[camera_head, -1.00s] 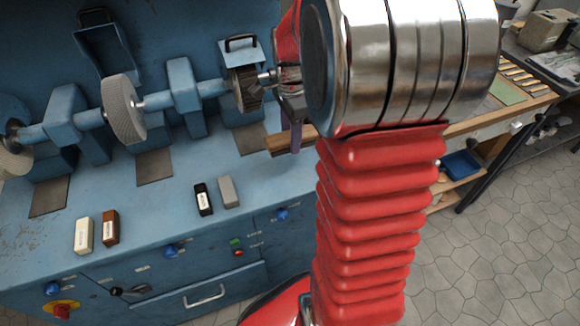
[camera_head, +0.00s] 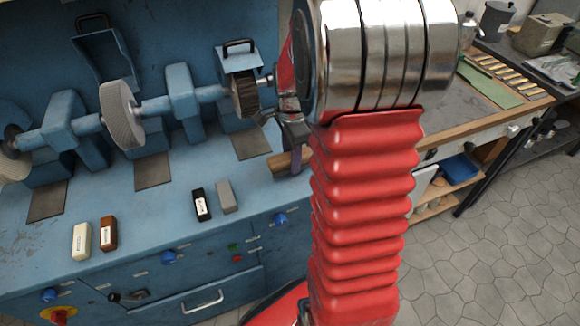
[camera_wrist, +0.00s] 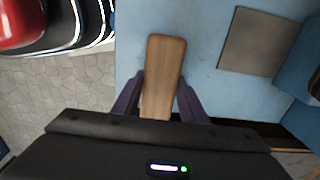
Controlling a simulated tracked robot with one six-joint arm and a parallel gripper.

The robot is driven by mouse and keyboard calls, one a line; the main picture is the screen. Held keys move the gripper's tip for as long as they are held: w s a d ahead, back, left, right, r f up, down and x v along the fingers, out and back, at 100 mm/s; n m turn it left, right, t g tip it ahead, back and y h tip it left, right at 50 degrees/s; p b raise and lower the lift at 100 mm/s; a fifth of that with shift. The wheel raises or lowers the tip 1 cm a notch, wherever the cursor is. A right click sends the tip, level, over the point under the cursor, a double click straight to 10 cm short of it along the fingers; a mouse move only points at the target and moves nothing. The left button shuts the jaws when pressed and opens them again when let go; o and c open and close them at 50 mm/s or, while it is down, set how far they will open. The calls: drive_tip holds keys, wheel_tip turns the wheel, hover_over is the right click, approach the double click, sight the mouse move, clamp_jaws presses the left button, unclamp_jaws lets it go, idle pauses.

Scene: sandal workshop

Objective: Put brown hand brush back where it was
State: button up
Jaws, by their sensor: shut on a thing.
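My gripper (camera_head: 294,160) is shut on the brown hand brush (camera_head: 279,165), over the right end of the blue machine bench (camera_head: 150,210). In the head view, my arm hides much of the brush, and only its wooden end shows at the left. In the wrist view, the plain wooden side of the brush (camera_wrist: 164,65) lies between the two dark fingers of my gripper (camera_wrist: 160,92), pointing away from the palm. The bristles are hidden. I cannot tell whether the brush touches the bench top.
Grinding wheels on a shaft (camera_head: 122,115) stand behind the free bench top. A grey block (camera_head: 227,196), a black block (camera_head: 201,204), a brown block (camera_head: 108,233) and a cream block (camera_head: 82,241) lie along the front. A wooden workbench (camera_head: 535,108) stands at right.

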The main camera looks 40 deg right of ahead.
drive_tip(key=shift+f, duration=0.1)
drive_tip(key=shift+f, duration=1.75)
drive_tip(key=o, duration=0.9)
drive_tip(key=shift+f, duration=0.1)
wheel_tip(320, 180, up, 11)
drive_tip(key=shift+r, duration=0.6)
